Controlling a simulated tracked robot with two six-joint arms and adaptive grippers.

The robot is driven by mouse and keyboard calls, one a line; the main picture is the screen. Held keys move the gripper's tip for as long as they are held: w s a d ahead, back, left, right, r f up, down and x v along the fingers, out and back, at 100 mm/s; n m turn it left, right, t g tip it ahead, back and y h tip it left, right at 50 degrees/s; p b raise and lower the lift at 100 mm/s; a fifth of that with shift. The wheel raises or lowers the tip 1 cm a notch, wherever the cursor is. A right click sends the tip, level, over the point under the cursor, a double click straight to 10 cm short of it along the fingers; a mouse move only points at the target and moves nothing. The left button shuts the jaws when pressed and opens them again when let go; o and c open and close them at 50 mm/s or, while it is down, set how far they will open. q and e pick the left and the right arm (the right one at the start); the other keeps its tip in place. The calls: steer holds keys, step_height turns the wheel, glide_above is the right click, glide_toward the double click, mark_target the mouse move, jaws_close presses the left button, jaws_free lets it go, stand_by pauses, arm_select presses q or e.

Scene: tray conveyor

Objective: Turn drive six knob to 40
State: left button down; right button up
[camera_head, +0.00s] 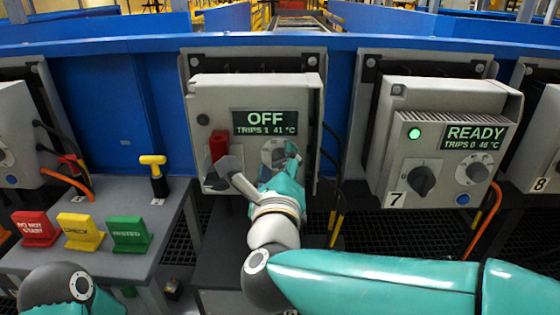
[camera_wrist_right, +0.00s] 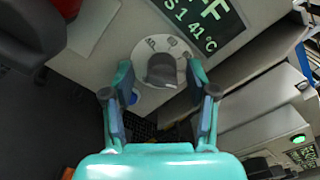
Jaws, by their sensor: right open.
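The middle drive box (camera_head: 255,90) has a display (camera_head: 265,122) reading "OFF, TRIPS 1 41 °C"; its number label is hidden. Its knob dial (camera_head: 272,152) is partly covered by my right gripper (camera_head: 285,165). In the right wrist view the dark grey knob (camera_wrist_right: 161,72) sits on a pale round dial with small markings. My right gripper (camera_wrist_right: 160,85) is open, with one finger on each side of the knob. I cannot tell whether the fingers touch it. Only a part of my left arm shows at the bottom left; its gripper is out of view.
A red part (camera_head: 218,146) sits left of the dial. Drive 7 (camera_head: 440,140), at right, reads "READY" and has a green light. At left, a shelf (camera_head: 130,190) bears red, yellow and green tags and a yellow-handled tool (camera_head: 156,175). Cables hang between the drives.

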steer(key=shift+d, duration=0.1)
steer(key=c, duration=1)
steer(key=shift+d, duration=0.1)
jaws_close()
